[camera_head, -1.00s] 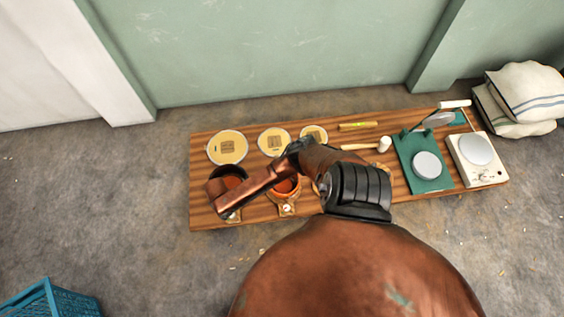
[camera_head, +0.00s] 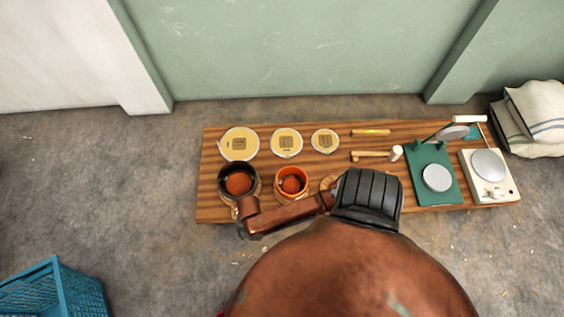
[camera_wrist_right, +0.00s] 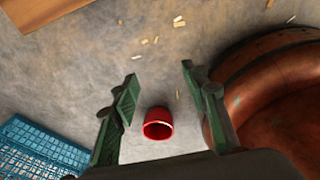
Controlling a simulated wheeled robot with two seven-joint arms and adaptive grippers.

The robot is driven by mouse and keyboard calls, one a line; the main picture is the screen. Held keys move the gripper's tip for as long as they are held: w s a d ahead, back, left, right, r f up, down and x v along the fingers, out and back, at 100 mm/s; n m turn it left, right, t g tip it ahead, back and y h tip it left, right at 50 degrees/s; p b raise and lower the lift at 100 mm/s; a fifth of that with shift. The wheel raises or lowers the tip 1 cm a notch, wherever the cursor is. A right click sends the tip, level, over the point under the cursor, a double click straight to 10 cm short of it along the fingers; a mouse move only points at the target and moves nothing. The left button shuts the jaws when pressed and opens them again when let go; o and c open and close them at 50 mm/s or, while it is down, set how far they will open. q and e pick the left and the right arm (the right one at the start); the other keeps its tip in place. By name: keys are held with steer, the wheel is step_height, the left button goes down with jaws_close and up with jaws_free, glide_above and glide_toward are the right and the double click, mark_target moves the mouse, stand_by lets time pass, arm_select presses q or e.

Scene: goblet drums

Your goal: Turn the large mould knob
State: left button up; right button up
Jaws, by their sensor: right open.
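The large mould (camera_head: 238,181), a dark round pot with orange inside, stands at the left front of the wooden board. Its knob side faces the front edge; my arm covers most of it and the knob is not clearly seen. My left gripper is not in view.
An orange mould (camera_head: 291,183) stands beside the large one; a third is mostly hidden by my arm. Yellow discs (camera_head: 239,144) lie behind. A mallet (camera_head: 374,155), green press (camera_head: 432,172) and white scale (camera_head: 489,175) are right. A blue crate (camera_head: 55,290) sits front left. A red cup-like thing (camera_wrist_right: 158,124) shows below.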

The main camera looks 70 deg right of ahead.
steer(key=s+d+r+m, duration=0.3)
steer(key=s+r+m, duration=0.1)
steer(key=m, duration=0.3)
steer(key=s+d+r+m+t+h, duration=0.1)
steer(key=s+d+r+m, duration=0.2)
steer(key=s+m, duration=0.4)
steer(key=shift+s+d+r+m, duration=0.2)
steer(key=shift+r+m, duration=0.1)
steer(key=shift+r, duration=0.5)
